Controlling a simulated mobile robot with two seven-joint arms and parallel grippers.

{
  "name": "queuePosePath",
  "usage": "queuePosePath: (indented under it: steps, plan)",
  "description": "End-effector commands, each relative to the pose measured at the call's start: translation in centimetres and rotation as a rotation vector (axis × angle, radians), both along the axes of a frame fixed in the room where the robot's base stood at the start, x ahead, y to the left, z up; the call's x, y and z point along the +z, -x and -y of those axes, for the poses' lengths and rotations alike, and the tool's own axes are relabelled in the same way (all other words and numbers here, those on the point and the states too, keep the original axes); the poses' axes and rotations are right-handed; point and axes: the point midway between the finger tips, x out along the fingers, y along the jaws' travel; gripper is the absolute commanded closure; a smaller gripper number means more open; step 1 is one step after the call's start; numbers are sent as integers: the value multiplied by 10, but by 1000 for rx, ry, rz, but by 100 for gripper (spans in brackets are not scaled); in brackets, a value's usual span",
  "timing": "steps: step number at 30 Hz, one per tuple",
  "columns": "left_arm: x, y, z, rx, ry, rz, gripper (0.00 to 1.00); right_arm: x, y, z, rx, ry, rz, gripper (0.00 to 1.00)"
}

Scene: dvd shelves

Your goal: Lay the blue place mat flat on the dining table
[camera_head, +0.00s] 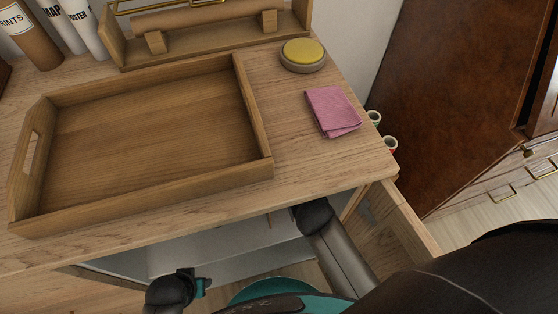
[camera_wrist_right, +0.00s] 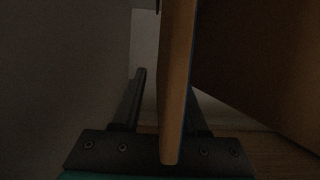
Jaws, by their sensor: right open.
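No blue place mat can be made out in either view. A wooden table top (camera_head: 300,165) fills the middle and left of the head view; whether it is the dining table I cannot tell. In the right wrist view my right gripper (camera_wrist_right: 165,100) is open. An upright wooden panel edge (camera_wrist_right: 176,80) stands between its two fingers, with a thin bluish line along its right side. I cannot tell whether the fingers touch it. My right gripper's fingers are hidden in the head view. My left gripper is not recognisable in view.
An empty wooden tray (camera_head: 150,140) covers much of the top. A folded pink cloth (camera_head: 333,111) and a yellow-topped round tin (camera_head: 303,54) lie right of it. A wooden rack (camera_head: 210,35) stands behind. An open wooden door (camera_head: 400,225) juts out below the table's front right.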

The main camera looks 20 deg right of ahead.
Motion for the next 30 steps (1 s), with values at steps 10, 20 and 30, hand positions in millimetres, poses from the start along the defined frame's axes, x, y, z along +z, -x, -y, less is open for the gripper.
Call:
queuePosePath:
  steps: [10, 20, 30]
  plan:
    - [0, 0, 0, 0, 0, -1, 50, 0, 0, 0, 0, 0, 0, 90]
    - [0, 0, 0, 1, 0, -1, 50, 0, 0, 0, 0, 0, 0, 100]
    - [-1, 1, 0, 1, 0, -1, 50, 0, 0, 0, 0, 0, 0, 100]
